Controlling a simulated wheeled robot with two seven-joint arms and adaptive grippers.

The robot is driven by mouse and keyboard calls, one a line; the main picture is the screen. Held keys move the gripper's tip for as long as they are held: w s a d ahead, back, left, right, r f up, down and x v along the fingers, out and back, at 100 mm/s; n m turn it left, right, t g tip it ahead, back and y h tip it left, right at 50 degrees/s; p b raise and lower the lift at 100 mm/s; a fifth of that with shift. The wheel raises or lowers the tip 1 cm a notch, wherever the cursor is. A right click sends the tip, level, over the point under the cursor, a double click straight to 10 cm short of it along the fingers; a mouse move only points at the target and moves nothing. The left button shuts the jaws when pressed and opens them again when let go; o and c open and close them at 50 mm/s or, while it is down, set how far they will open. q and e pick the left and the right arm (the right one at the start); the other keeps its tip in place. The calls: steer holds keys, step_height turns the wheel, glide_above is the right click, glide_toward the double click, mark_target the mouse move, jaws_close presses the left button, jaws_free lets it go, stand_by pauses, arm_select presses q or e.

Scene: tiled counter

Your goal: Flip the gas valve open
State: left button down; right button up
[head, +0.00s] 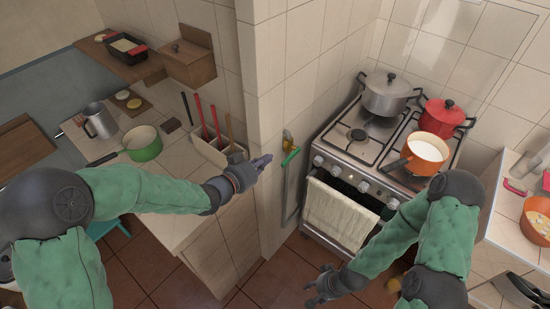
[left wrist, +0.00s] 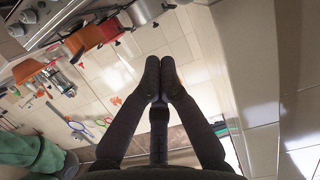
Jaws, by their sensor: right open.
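The gas valve (head: 287,141) is a small brass-yellow fitting on the wall beside the stove in the head view. Its green handle (head: 291,156) slants up to the right, and a pipe or hose runs down below. My left gripper (head: 266,160) is just left of the valve, with a small gap seen between them in the picture. Its fingers (left wrist: 160,76) meet closely in the left wrist view, with nothing seen held. I cannot make out the valve in that view. My right gripper (head: 314,290) is open and empty, low in front of the stove.
The stove (head: 345,148) stands right of the valve, with a grey pot (head: 387,96), a red pot (head: 440,120) and an orange pan (head: 424,151) on it. A towel (head: 340,214) hangs on its front. A utensil holder (head: 212,148) stands on the left counter near my left arm.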

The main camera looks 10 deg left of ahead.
arm_select(q)
steer(key=b, duration=0.1)
glide_above(283, 162)
steer(key=shift+s+a+f, duration=0.1)
steer(key=shift+s+f, duration=0.1)
steer(key=shift+f, duration=0.95)
steer(key=f, duration=0.3)
steer(key=shift+w+b, duration=0.3)
steer(key=shift+b, duration=0.1)
steer(key=shift+f, duration=0.5)
steer(key=shift+s+f, duration=0.1)
